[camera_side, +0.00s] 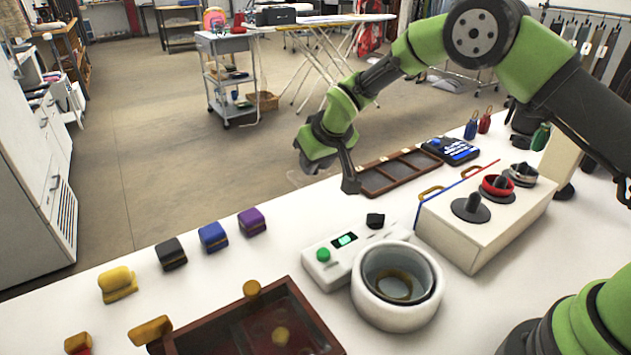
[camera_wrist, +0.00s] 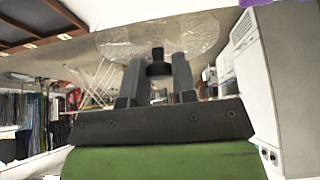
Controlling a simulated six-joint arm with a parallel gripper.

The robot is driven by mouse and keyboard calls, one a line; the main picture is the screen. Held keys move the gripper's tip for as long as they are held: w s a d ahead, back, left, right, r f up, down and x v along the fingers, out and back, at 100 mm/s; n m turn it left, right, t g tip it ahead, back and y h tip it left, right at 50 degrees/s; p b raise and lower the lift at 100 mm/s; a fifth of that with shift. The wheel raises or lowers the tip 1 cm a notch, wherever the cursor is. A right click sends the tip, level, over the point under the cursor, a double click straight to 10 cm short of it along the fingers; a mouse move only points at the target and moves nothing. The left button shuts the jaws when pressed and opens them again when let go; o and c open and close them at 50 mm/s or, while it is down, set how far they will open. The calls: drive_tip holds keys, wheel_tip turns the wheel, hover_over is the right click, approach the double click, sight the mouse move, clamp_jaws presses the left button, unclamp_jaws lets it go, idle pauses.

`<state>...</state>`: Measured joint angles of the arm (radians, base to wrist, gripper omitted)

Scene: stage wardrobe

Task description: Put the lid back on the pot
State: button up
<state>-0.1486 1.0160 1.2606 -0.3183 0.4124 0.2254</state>
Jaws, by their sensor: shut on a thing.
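A clear glass lid (camera_wrist: 170,36) with a dark knob (camera_wrist: 158,66) shows in the wrist view. My gripper (camera_wrist: 159,80) is shut on the knob, one finger on each side. In the side view the lid (camera_side: 304,178) is only a faint pale outline below my gripper (camera_side: 332,172). It hangs in the air near the far table edge, tilt unclear. The white round pot (camera_side: 437,305) stands at the front of the table with its dark inside open. A brownish ring shows inside it. My gripper is up and to the left of the pot, well apart from it.
A control box (camera_side: 318,272) with a green button stands beside the pot. A white box with knobs (camera_side: 455,235) is to the right, and a dark red tray (camera_side: 185,340) is in front. A brown divided tray (camera_side: 372,182) lies behind. Coloured blocks (camera_side: 212,237) line the left.

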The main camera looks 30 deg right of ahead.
wheel_tip(320, 180, up, 10)
drive_tip(key=shift+f, duration=0.25)
drive_tip(key=s+a+m+g+h, duration=0.1)
drive_tip(key=s+m+g+h, duration=0.6)
drive_tip(key=s+m, duration=1.65)
drive_tip(key=shift+n+g+y, duration=0.55)
drive_tip(key=shift+g+y, duration=0.05)
drive_tip(key=shift+y, duration=0.1)
drive_tip(key=shift+w+a+f, duration=0.1)
drive_tip(key=shift+a+f, duration=0.05)
drive_tip(key=shift+f, duration=5.85)
drive_tip(key=shift+f, duration=0.15)
drive_tip(key=o, duration=1.5)
drive_tip(key=shift+c, duration=0.2)
